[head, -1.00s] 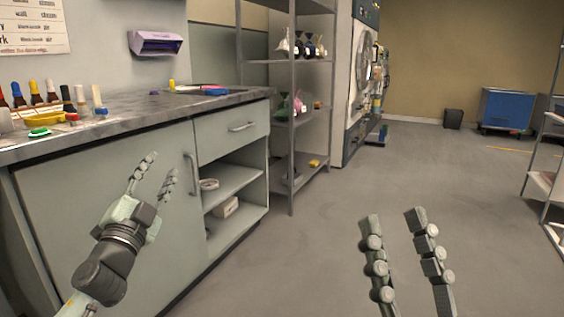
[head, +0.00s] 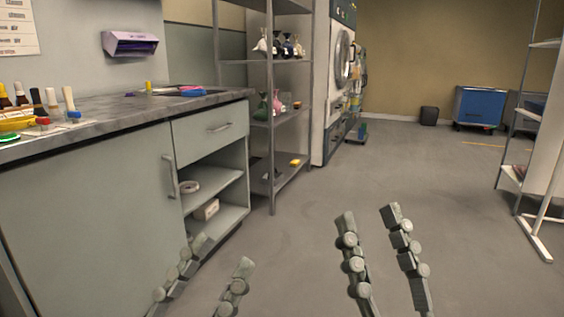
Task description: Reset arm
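My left gripper (head: 220,257) shows at the bottom, left of centre, in front of the lower cabinet and the floor. Its two fingers are apart with nothing between them. My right gripper (head: 368,217) is at the bottom, right of centre, over the bare floor. Its fingers are also apart and empty. Both grippers point up and forward in the head view. The wrists and most of both arms are below the picture edge.
A grey-green cabinet (head: 90,215) with a dark countertop and bottles stands at left. Behind it are a metal shelf rack (head: 270,140) and a large machine (head: 335,75). A blue cart (head: 480,106) stands at the back. Another rack (head: 512,175) is at right. Floor between is clear.

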